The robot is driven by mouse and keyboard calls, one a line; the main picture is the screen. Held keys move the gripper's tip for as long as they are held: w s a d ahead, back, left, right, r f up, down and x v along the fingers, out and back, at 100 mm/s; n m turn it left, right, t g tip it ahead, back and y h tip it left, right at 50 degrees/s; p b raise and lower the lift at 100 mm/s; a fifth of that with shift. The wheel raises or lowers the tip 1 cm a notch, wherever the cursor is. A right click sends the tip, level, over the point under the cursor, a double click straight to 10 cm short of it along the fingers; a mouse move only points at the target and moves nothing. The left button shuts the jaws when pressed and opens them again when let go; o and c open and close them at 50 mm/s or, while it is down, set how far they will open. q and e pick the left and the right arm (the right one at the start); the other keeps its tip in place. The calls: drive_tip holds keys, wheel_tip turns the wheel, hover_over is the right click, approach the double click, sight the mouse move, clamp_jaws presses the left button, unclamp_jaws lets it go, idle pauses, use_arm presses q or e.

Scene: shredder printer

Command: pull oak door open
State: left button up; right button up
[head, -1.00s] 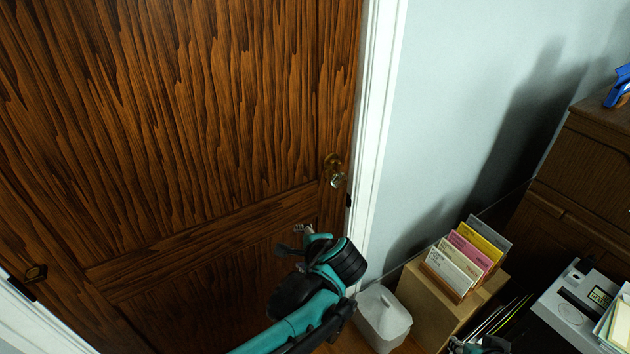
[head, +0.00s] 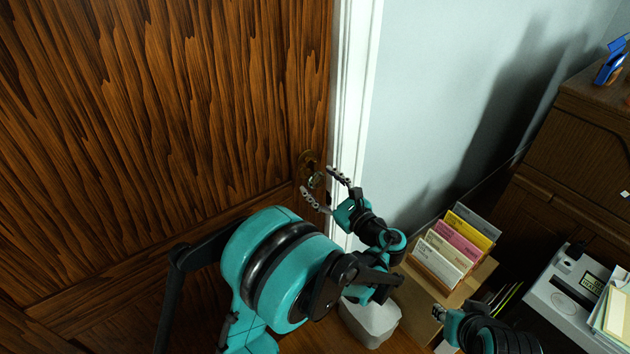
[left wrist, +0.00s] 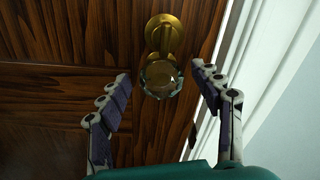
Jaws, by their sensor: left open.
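The oak door (head: 160,110) fills the left of the head view, dark and strongly grained, and looks closed against its white frame (head: 353,90). Its knob (head: 316,180), glassy on a brass plate, sits near the door's right edge. In the left wrist view the knob (left wrist: 161,79) shows between and just beyond my fingertips. My left gripper (head: 320,184) is open, its two fingers spread on either side of the knob; contact is not visible. It also shows in the left wrist view (left wrist: 160,82). My right gripper (head: 440,315) is partly visible at the bottom; its jaws are unclear.
A white bin (head: 370,322) stands below the left forearm. A wooden box with a rack of coloured cards (head: 455,243) is right of it. A grey device (head: 570,295) and a brown cabinet (head: 570,150) stand at the right.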

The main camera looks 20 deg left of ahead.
use_arm(q)
drive_tip(key=shift+x, duration=1.1)
clamp_jaws()
drive_tip(key=shift+d, duration=0.1)
